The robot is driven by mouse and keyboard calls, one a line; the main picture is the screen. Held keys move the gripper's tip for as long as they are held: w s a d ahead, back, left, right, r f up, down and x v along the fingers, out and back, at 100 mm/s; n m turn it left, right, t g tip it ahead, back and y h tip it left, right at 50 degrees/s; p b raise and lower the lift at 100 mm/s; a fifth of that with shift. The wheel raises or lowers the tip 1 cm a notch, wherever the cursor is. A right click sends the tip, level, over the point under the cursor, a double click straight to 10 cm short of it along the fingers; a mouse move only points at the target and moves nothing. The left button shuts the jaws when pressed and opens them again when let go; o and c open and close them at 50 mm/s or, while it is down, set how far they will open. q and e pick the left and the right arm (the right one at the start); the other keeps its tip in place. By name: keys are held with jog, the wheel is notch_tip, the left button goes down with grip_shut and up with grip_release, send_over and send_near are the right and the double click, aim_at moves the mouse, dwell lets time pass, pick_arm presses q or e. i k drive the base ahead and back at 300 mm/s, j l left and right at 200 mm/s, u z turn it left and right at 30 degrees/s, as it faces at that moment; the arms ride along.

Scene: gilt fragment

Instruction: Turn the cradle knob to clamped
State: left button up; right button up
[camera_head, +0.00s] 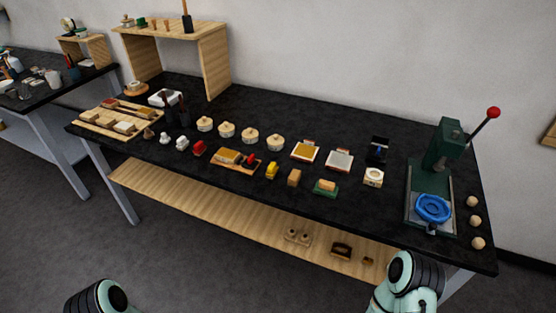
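A green press (443,147) stands at the right end of the black-topped bench, with a lever ending in a red ball (493,113). A round blue cradle (433,208) sits on the press's base plate, at its front. A small dark part (432,229) sticks out at the front of the cradle; it may be the knob, but it is too small to tell or to read its setting. Only pale green and black links of my arms show at the bottom edge, the right one below the press. Neither gripper is in view.
Three wooden balls (475,221) lie right of the press. A small white block with a round top (374,177) and a dark stand (377,150) are left of it. Several round pale pieces (250,136), pads and blocks fill the middle. A wooden shelf (215,62) stands at back left.

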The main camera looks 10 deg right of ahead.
aim_at(251, 159)
jog(key=i+j+u, duration=0.15)
jog(key=i+j, duration=0.6)
jog(key=i, duration=0.05)
